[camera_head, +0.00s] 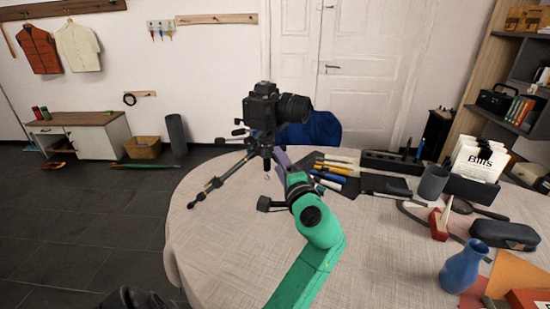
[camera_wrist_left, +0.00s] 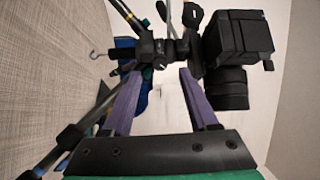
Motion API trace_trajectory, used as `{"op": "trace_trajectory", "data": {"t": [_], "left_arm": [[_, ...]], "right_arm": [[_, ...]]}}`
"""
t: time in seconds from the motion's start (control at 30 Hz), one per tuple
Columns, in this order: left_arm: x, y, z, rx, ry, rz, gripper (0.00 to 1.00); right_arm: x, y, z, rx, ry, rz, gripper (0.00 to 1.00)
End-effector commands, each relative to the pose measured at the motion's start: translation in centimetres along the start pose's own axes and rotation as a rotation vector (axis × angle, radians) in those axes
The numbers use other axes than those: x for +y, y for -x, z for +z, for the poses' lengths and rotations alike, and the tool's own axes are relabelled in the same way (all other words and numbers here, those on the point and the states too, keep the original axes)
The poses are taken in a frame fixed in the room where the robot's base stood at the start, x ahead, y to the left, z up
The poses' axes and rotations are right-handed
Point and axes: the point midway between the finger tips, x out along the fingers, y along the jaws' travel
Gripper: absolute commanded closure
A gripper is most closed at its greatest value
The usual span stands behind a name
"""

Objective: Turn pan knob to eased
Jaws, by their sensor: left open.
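A black camera (camera_head: 272,106) sits on a small tripod (camera_head: 214,184) on the round table (camera_head: 215,245). The camera also shows in the left wrist view (camera_wrist_left: 238,45), turned on its side. Dark knobs or levers (camera_head: 239,131) stick out left of the tripod head (camera_head: 266,140); I cannot tell which is the pan knob or read its setting. My left gripper (camera_head: 278,155), on a green arm, is just below and in front of the tripod head. In the left wrist view its purple fingers (camera_wrist_left: 159,75) are apart, with the tripod head (camera_wrist_left: 155,47) just beyond their tips and nothing gripped.
Several pens (camera_head: 335,170) lie right of the gripper. A grey cup (camera_head: 433,182), red stapler-like object (camera_head: 440,222), dark case (camera_head: 503,235) and blue vase (camera_head: 463,266) stand farther right. The table's left front is clear.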

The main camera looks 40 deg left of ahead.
Motion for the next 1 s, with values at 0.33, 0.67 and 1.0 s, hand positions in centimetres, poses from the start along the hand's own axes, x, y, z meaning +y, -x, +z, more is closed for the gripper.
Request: {"op": "trace_trajectory", "data": {"t": [0.33,0.67,1.0], "left_arm": [[0.2,8.8,0.0,0.000,0.001,0.003,0.40],[0.0,9.7,0.1,-0.002,0.001,0.001,0.40],[-0.7,9.7,0.0,-0.001,0.001,0.001,0.40]], "right_arm": [[0.0,-1.4,0.1,0.000,0.000,0.000,0.50],[0.0,-1.4,0.1,0.000,0.001,0.000,0.50],[0.0,-0.7,0.1,0.000,0.001,0.000,0.50]]}}
